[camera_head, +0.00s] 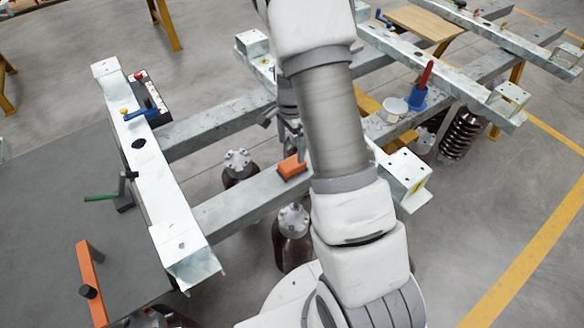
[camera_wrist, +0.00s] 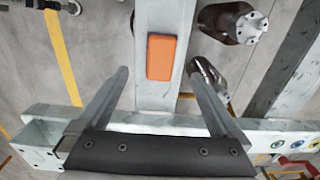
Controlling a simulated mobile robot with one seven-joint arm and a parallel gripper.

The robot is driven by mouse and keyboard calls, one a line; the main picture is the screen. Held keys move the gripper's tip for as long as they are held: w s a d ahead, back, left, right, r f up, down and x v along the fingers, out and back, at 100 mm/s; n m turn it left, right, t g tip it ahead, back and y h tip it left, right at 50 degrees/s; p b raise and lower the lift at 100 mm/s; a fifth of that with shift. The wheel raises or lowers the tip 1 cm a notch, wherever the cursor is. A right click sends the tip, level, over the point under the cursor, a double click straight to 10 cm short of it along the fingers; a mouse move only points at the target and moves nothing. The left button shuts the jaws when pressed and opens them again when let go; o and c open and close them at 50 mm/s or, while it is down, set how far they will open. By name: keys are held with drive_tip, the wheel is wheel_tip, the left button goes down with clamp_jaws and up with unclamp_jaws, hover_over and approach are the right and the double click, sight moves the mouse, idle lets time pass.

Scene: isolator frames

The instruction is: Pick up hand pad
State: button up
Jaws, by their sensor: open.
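The hand pad looks to be the orange block (camera_head: 292,167) lying on a grey cross beam in the head view, just left of my arm. In the wrist view the orange pad (camera_wrist: 161,57) lies lengthwise on the beam, ahead of and between the lines of my two fingers. My gripper (camera_wrist: 158,76) is open and empty, with its fingers wide apart on either side of the beam's line. The pad is apart from both fingers. In the head view my arm hides most of the gripper.
The pad's grey beam (camera_head: 235,200) joins a pale long beam (camera_head: 160,190) at left. Dark cylinders with metal caps (camera_head: 238,163) stand beside it. A blue holder with a red-handled tool (camera_head: 418,95) and a white tub (camera_head: 393,108) are at right. An orange-handled tool (camera_head: 92,285) lies at left.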

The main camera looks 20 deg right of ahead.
sight(289, 164)
drive_tip(key=f, duration=0.6)
drive_tip(key=f+b, duration=0.1)
drive_tip(key=f, duration=0.2)
drive_tip(key=shift+a, duration=0.3)
drive_tip(key=shift+c, duration=0.2)
drive_tip(key=c, duration=1.4)
drive_tip(key=shift+r, duration=0.1)
